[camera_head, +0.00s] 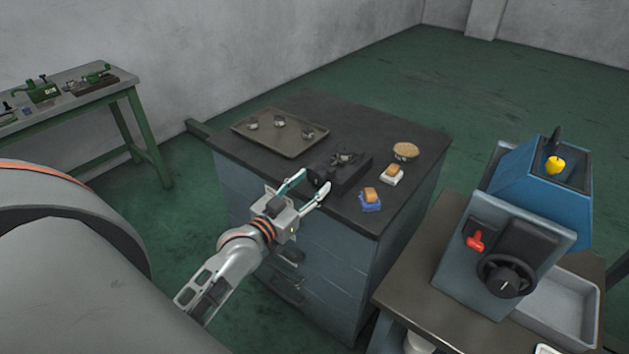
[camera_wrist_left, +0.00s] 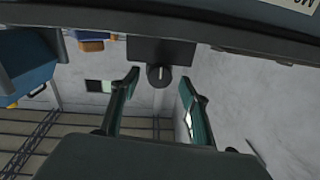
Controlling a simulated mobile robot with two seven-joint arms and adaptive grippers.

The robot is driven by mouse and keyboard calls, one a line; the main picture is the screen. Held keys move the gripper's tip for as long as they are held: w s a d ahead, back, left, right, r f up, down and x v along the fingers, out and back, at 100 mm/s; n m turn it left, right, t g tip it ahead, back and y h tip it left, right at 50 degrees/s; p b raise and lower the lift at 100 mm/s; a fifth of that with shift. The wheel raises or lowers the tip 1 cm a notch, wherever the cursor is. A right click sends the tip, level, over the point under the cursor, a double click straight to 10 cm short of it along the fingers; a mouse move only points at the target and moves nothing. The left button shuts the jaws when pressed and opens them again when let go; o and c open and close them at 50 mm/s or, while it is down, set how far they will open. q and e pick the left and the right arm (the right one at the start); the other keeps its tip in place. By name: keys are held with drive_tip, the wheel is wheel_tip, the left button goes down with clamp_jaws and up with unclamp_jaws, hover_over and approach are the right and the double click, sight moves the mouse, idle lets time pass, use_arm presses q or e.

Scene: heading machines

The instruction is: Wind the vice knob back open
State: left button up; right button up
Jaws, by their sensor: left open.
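The black vice (camera_head: 350,168) sits on the dark top of the grey-blue cabinet. Its round black knob (camera_wrist_left: 160,76), with a pale line on its face, sticks out from the vice's front toward my left gripper (camera_head: 315,179). My left gripper is open, with one teal-lined finger on each side of the knob. In the left wrist view the knob shows between the fingertips with gaps on both sides, so the fingers do not seem to touch it. What the vice jaws hold is hard to tell. My right gripper is not in view.
A tray (camera_head: 262,147) with several small metal parts lies left of the vice. Two brushes or blocks, blue (camera_head: 371,206) and white (camera_head: 391,180), and a round tan dish (camera_head: 405,151) lie right of it. A blue machine (camera_head: 540,190) stands at the right.

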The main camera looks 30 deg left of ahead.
use_arm(q)
drive_tip(key=shift+w, duration=0.85)
drive_tip(key=c, duration=1.1)
